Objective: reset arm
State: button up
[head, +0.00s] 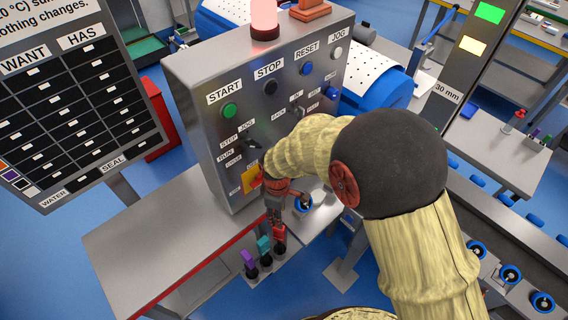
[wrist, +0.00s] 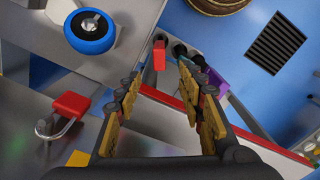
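My gripper (head: 274,212) hangs in front of the control box, above a small rack of coloured tags. In the wrist view its two fingers (wrist: 157,88) stand apart with nothing between them. The arm is yellowish-sleeved with a dark elbow and covers part of the panel. The grey control box (head: 205,140) carries a green START button (head: 229,110), a black STOP button (head: 269,87), a blue RESET button (head: 306,68) and a white JOG button (head: 337,53). Several switches sit lower on its face, some hidden by my arm.
The rack holds purple (head: 247,258), teal (head: 264,246) and red (head: 279,234) pieces. A red padlock (wrist: 70,105) shows at the wrist view's left. A blue-rimmed round part (wrist: 90,30) lies nearby. A grey table (head: 150,235), a WANT/HAS board (head: 75,115) and a conveyor (head: 500,225) surround me.

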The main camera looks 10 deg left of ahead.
jog(key=s+d+r+m+t+b, duration=0.1)
jog(key=s+d+r+m, duration=0.3)
jog(key=d+r, duration=0.4)
jog(key=s+d+r+m+t+b, duration=0.2)
jog(key=s+d+r+m, duration=0.3)
jog(key=d+r, duration=0.4)
jog(key=s+d+r+m+t+b, duration=0.2)
jog(key=s+d+r+m+b, duration=0.2)
jog(key=d+r, duration=0.4)
jog(key=s+d+m, duration=0.1)
jog(key=d+m, duration=0.1)
jog(key=shift+r+m, duration=0.25)
jog(key=shift+m, duration=0.15)
jog(key=shift+s, duration=0.15)
jog(key=shift+c, duration=0.7)
